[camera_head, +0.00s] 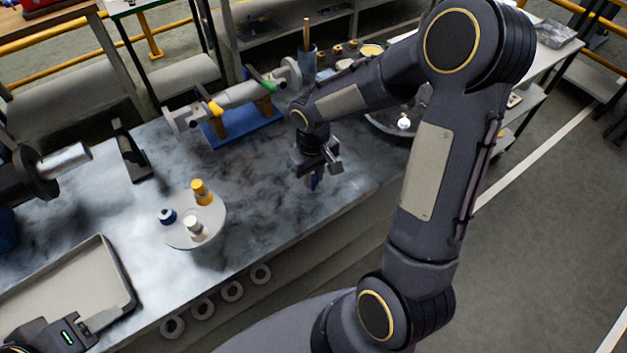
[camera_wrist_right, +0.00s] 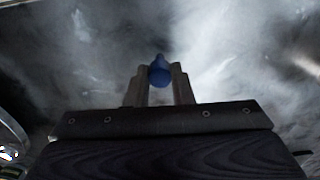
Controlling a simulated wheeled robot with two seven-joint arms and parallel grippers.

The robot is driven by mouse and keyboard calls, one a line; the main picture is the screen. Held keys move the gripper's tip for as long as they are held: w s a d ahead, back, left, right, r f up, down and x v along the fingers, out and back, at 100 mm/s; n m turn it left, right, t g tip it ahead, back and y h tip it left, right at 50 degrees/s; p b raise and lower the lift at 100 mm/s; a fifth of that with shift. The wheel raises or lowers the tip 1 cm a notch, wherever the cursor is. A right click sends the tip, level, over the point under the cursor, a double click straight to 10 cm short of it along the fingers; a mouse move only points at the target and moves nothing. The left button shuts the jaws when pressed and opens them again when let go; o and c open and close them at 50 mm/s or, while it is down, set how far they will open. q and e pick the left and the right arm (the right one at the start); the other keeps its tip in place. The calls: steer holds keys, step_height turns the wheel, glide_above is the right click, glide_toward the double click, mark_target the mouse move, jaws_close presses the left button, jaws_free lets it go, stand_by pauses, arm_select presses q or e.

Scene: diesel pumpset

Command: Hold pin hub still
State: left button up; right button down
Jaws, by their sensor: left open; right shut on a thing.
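A round pale disc (camera_head: 180,237), which looks like the pin hub, lies flat on the grey marbled bench. A yellow peg (camera_head: 201,192), a dark blue peg (camera_head: 167,216) and a whitish peg (camera_head: 194,228) stand on it. My left gripper (camera_head: 103,319) is at the lower left by the tray, open and apart from the disc; it is partly cut off. My right gripper (camera_head: 318,165) is over the bench, right of the disc, shut on a small blue piece (camera_head: 315,182). This blue piece also shows between the fingers in the right wrist view (camera_wrist_right: 159,70).
A grey tray (camera_head: 118,265) lies at the left front. A blue stand (camera_head: 240,137) holds a grey shaft at the back. A dark bracket (camera_head: 131,155) stands left of it. Several white rings (camera_head: 232,290) line the bench's front. Bare bench lies between disc and right gripper.

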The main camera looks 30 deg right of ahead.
mark_target(313, 177)
steer(key=shift+r, duration=0.1)
steer(key=shift+r+p, duration=1.25)
steer(key=shift+r, duration=0.45)
